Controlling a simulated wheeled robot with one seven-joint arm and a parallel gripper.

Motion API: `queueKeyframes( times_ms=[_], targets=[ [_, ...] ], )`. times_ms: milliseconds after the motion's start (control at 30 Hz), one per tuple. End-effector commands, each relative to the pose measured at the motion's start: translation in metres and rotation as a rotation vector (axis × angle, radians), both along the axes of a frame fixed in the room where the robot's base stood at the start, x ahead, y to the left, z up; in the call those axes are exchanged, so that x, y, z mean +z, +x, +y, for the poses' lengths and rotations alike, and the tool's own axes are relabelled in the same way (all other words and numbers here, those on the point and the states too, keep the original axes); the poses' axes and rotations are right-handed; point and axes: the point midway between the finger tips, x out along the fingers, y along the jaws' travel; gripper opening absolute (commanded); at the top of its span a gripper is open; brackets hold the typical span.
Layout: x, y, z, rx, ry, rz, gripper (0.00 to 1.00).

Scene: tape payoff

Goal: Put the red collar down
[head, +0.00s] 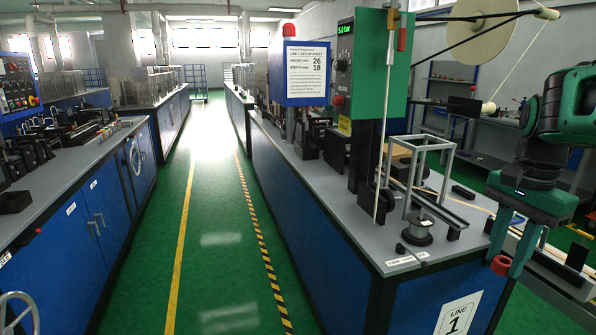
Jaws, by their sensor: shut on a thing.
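My gripper (504,262) is at the right side of the head view, pointing down. Its two teal fingers are shut on the red collar (502,265), a small ring at the fingertips. The collar is held in the air and appears in front of the right end of the grey bench top (400,262). I cannot tell its exact height or distance from the bench.
A spool (418,229) stands near the bench's front corner, below a grey frame (443,141), with a small black knob (400,249) beside it. A white rod (384,160) stands upright nearby. A lower rail with parts (565,270) lies to the right.

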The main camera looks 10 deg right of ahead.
Motion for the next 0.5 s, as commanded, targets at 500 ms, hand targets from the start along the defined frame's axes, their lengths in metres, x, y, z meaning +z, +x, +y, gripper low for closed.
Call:
queueKeyframes(
  times_ms=[500],
  targets=[
    [-0.056,0.065,0.036,0.3,0.003,0.004,0.06]
  ],
)
